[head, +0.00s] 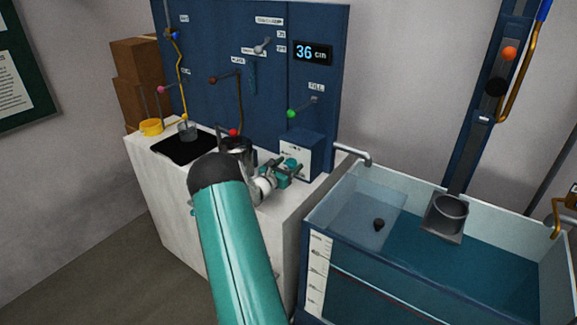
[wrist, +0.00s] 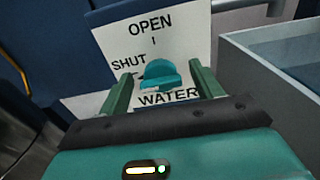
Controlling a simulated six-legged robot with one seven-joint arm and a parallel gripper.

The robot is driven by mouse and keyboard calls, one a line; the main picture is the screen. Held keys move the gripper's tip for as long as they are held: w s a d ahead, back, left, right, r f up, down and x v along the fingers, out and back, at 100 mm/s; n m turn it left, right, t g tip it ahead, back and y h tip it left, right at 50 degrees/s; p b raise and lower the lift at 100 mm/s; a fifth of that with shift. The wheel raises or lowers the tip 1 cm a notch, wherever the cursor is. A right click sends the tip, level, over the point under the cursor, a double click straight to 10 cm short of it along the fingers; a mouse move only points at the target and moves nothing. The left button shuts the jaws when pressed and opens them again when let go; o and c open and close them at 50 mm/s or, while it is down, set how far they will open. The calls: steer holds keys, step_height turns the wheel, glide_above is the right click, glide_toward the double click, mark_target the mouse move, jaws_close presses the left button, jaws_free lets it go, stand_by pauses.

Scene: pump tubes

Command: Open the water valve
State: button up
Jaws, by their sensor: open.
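The water valve's teal handle (wrist: 160,74) sits on a white panel (wrist: 185,40) marked OPEN, SHUT and WATER. The handle lies roughly sideways, its left end near the SHUT mark. In the head view the handle (head: 291,162) is on the front of the blue and white valve box (head: 305,150), right end of the counter. My gripper (wrist: 163,82) is open, with one green finger on each side of the handle. I cannot tell whether either finger touches it. In the head view my gripper (head: 283,174) is right in front of the box, and my arm hides part of the counter.
A water tank (head: 320,218) with a spout (head: 355,153) above it stands right of the counter (head: 150,185). A green-knobbed lever (head: 300,109) is above the valve box on the blue panel (head: 330,90). The display reads 36 cm (head: 313,53).

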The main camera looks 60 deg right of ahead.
steer(key=shift+d, duration=0.25)
steer(key=shift+c, duration=0.3)
steer(key=c, duration=0.9)
